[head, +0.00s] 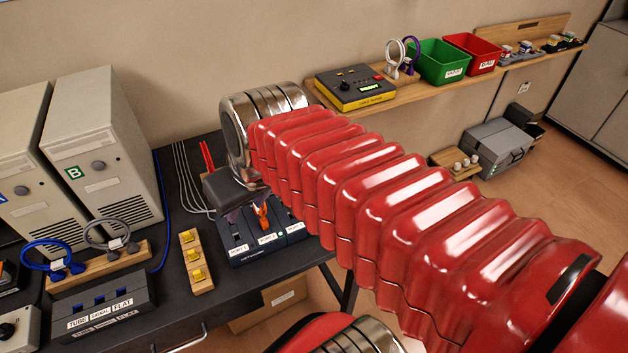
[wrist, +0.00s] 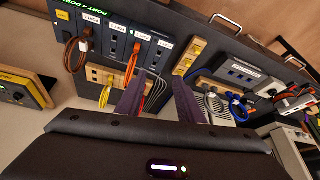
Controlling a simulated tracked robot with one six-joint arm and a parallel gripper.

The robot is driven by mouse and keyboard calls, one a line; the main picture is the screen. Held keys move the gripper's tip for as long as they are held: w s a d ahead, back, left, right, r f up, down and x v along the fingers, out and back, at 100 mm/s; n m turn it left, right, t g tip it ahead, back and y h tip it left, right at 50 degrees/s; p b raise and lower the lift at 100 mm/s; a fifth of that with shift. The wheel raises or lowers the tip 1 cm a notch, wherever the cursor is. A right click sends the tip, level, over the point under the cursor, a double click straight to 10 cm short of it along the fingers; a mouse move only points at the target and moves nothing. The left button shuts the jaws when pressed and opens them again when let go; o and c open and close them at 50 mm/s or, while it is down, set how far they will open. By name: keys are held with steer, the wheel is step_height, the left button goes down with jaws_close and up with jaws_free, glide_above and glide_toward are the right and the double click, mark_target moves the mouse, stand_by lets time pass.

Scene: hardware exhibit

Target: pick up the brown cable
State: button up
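The brown cable (wrist: 73,52) shows in the wrist view as a small loop with its plug at the port on the left end of a dark port box (wrist: 118,40). I cannot make it out in the head view, where my arm covers that end of the box. An orange cable (wrist: 131,65) is plugged into another port of the same box; it also shows in the head view (head: 263,216). My gripper (wrist: 160,98) has its two purple fingers apart, with nothing between them. The brown cable is left of the fingers in the wrist view, not touching them.
The box stands on a black table (head: 180,305). A wooden block with yellow parts (head: 195,262), a switch box (head: 101,303), blue and grey cable loops on a wooden stand (head: 98,265) and two computer towers (head: 103,150) are to the left. A wall shelf (head: 410,88) holds bins.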

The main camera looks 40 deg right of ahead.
steer(key=w+d+r+m, duration=0.1)
steer(key=w+d+m, duration=0.1)
steer(key=d, duration=2.2)
steer(key=shift+r+m+y, duration=0.3)
steer(key=shift+r+m, duration=0.1)
steer(key=shift+m, duration=0.4)
steer(key=shift+w+a+f, duration=0.1)
steer(key=shift+w, duration=0.05)
steer(key=x, duration=0.8)
steer(key=shift+f, duration=0.2)
steer(key=shift+w+f, duration=0.1)
steer(key=shift+x, duration=2.45)
steer(key=shift+w+a, duration=0.1)
steer(key=shift+a, duration=0.1)
